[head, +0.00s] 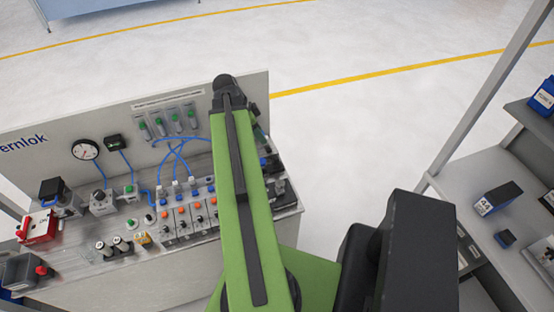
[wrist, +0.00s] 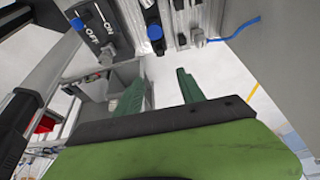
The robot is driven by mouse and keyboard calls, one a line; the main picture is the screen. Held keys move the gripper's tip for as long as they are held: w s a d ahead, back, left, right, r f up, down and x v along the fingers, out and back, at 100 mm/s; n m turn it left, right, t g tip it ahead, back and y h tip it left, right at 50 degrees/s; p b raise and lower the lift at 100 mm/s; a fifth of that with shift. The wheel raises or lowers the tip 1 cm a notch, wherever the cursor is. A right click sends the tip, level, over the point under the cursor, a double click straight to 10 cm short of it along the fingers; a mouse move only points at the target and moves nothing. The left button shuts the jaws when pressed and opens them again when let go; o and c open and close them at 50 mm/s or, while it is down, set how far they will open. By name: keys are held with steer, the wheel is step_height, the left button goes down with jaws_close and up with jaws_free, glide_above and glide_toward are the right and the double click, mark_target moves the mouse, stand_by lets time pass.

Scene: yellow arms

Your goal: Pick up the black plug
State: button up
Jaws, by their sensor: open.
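I cannot tell for sure which dark part is the black plug. In the head view a small black part (head: 279,187) sits at the right end of the bench panel, just right of my green arm. In the wrist view a black fitting with a blue knob (wrist: 154,27) is at the top. My gripper (wrist: 161,82) shows in the wrist view with two green fingers apart and nothing between them. Pale floor shows between and beyond the fingers. In the head view my arm covers part of the bench, and the fingers cannot be made out.
The bench (head: 120,293) carries valves, a gauge (head: 85,149), blue tubes and a red box (head: 38,227), with an upright back panel (head: 60,170). A grey shelf unit (head: 470,185) stands right; open floor lies behind.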

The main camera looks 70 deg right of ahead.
steer(key=b, duration=1.1)
glide_above(275, 158)
steer(key=w+a, duration=0.1)
steer(key=w, duration=0.1)
step_height(275, 158, down, 11)
steer(key=b+x, duration=0.2)
steer(key=x, duration=0.1)
steer(key=b+x, duration=0.3)
steer(key=shift+a+b, duration=0.2)
steer(key=shift+b, duration=0.1)
steer(key=shift+r, duration=0.1)
jaws_close()
